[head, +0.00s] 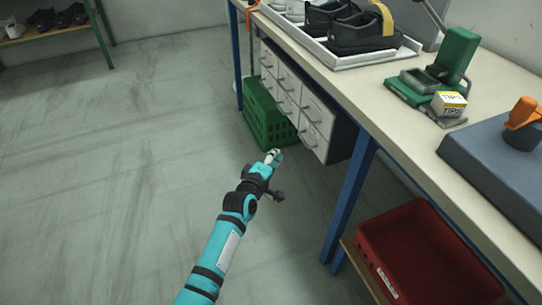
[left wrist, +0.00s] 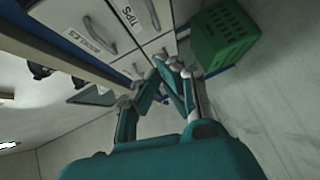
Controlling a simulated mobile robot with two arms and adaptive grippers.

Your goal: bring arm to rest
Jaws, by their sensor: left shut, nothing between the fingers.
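My left arm reaches out from the bottom of the head view, over the open floor to the left of the workbench. My left gripper (head: 274,156) is at its end, in front of the drawer unit and the green crate, touching nothing that I can make out. In the left wrist view the gripper's teal fingers (left wrist: 172,82) are shut and hold nothing. My right gripper is in neither view.
The workbench (head: 395,98) runs along the right. Under it are the drawer unit (head: 318,115), a green crate (head: 262,112) and a red bin (head: 428,252) on a low shelf. A blue leg (head: 350,195) stands right of my arm. The floor (head: 120,170) at left is clear.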

